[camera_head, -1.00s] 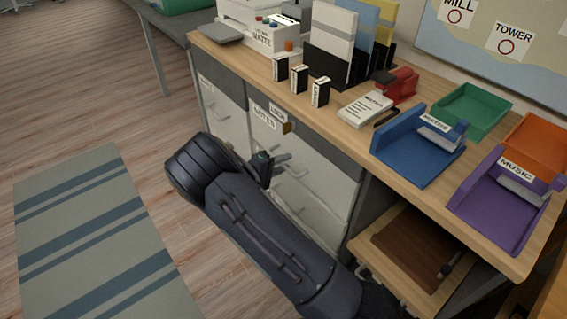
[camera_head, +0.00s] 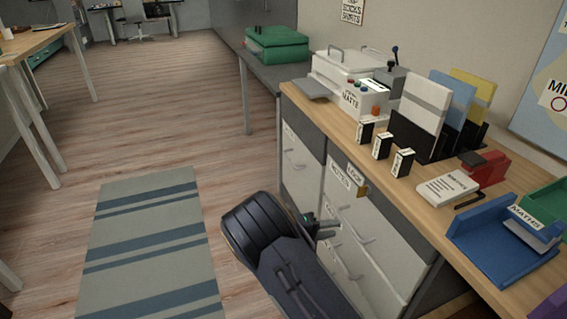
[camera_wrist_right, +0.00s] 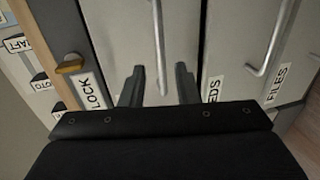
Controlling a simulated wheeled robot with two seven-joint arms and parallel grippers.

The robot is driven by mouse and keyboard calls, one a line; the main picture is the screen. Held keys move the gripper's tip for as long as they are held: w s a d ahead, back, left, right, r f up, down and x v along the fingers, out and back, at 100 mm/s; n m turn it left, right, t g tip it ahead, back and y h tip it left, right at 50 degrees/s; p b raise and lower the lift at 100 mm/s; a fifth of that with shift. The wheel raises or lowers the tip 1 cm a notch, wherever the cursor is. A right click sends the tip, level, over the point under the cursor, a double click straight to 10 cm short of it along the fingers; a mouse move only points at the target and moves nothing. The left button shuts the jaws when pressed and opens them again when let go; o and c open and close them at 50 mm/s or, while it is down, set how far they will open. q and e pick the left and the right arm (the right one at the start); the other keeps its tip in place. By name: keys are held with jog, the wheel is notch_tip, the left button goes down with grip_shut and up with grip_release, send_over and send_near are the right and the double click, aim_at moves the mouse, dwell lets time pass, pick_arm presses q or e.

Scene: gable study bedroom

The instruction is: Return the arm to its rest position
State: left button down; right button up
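My right arm comes in from the bottom of the head view. Its gripper (camera_head: 322,228) is beside the front of the drawer cabinet (camera_head: 302,186), below the LOCK label. In the right wrist view the two dark fingers of the right gripper (camera_wrist_right: 159,82) stand apart with nothing held. A drawer handle (camera_wrist_right: 159,45) shows beyond and between the fingertips, and I cannot tell how far off it is. My left gripper is in neither view.
The desktop (camera_head: 412,195) carries a white machine (camera_head: 345,75), file holders, small labelled boxes, a red stapler-like item (camera_head: 487,168) and a blue tray (camera_head: 500,245). A brass-coloured lock piece (camera_wrist_right: 69,66) juts out near the gripper. The striped rug (camera_head: 150,225) and wooden floor at left are clear.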

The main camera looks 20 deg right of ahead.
jog(key=s+d+r+m+g+y, duration=0.1)
jog(key=s+r+m+g+y, duration=0.25)
jog(key=s+y, duration=0.9)
jog(key=s+a+r+t+y, duration=0.3)
jog(key=s+a+r+t, duration=0.15)
jog(key=s, duration=0.35)
jog(key=s+a+r+t+y, duration=0.35)
jog(key=s+a+r, duration=0.2)
jog(key=s, duration=0.25)
notch_tip(320, 180, up, 26)
jog(key=p, duration=2.5)
jog(key=shift+s+r+n, duration=0.15)
jog(key=shift+r+n, duration=0.05)
jog(key=shift+n, duration=0.25)
jog(key=shift+d, duration=0.1)
